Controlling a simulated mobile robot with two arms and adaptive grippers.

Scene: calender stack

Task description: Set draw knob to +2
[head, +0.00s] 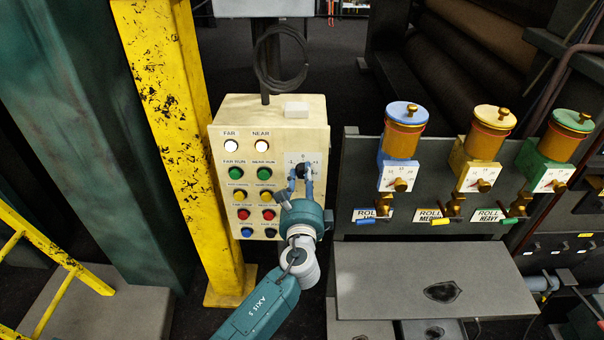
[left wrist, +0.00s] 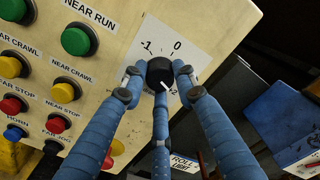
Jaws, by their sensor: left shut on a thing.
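The draw knob (left wrist: 160,72) is a black round knob on a white scale plate (head: 291,160) at the right of the cream control box (head: 270,106). In the left wrist view its white pointer mark slants to the lower right, toward a partly hidden label ending in 2. The -1 and 0 labels show above the knob; a finger hides part of the scale. My left gripper (head: 302,172) is shut on the knob, and its blue fingers (left wrist: 160,85) stand around it. My right gripper is not in view.
Lamps and coloured push buttons (head: 235,173) sit just left of the knob. A yellow post (head: 172,130) stands left of the box. To the right is a dark panel with blue, yellow and green roll units (head: 405,130), and a grey plate (head: 400,270) lies below them.

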